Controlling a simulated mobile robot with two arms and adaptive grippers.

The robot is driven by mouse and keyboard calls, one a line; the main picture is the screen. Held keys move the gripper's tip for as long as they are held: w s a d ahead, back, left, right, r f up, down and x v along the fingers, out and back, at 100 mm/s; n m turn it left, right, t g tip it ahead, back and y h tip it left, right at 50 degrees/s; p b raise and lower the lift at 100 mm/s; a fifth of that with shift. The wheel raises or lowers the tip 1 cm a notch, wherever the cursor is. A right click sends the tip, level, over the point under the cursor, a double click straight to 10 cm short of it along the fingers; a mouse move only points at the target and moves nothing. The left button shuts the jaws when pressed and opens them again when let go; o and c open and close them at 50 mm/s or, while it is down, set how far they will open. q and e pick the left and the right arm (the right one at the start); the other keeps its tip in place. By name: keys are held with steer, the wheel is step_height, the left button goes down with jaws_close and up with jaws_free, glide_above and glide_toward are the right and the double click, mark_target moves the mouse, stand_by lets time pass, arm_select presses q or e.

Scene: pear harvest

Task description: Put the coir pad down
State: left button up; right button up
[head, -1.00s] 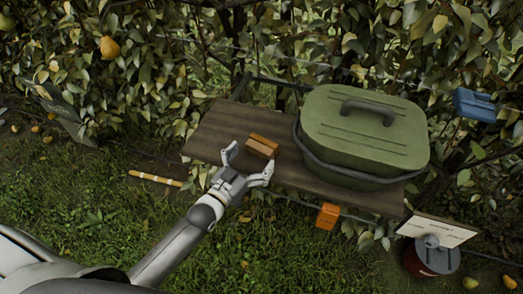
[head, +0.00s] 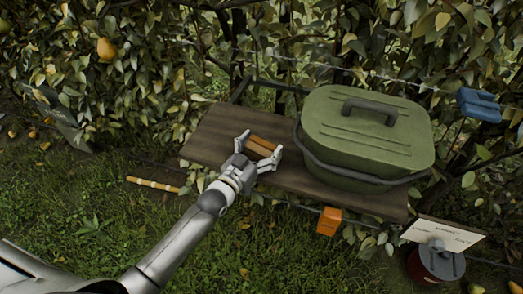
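A small orange-brown block (head: 262,144), which looks like the coir pad, lies on the dark wooden shelf board (head: 205,141) left of the green lidded container. My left gripper (head: 259,150) is at the block, one finger on its left side and one at its right front. The fingers are spread wide and look open; whether they touch the block cannot be told. My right gripper is not in view.
A large green container (head: 365,135) with a handled lid fills the board's right part. An orange box (head: 329,221) hangs below the front edge. A blue item (head: 479,105) hangs in the hedge at right. A dark red can (head: 436,264) stands lower right. The board's left end is bare.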

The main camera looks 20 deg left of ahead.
arm_select(q)
steer(key=c, duration=0.3)
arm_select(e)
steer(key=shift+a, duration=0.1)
arm_select(q)
steer(key=shift+r, duration=0.6)
steer(key=s+d+r+p, duration=0.2)
steer(key=s+d+r, duration=0.2)
steer(key=s+r, duration=0.9)
steer(key=s+a+n+y+p, duration=0.2)
steer(key=s+a+n+y, duration=0.1)
steer(key=s, duration=0.5)
steer(key=a+y, duration=0.1)
steer(key=a, duration=0.1)
steer(key=shift+s+a+t+y, duration=0.25)
steer(key=shift+a+t+y, duration=0.05)
steer(key=shift+a, duration=0.1)
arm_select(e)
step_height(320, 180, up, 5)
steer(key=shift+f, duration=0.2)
arm_select(q)
steer(key=shift+a+r, duration=0.1)
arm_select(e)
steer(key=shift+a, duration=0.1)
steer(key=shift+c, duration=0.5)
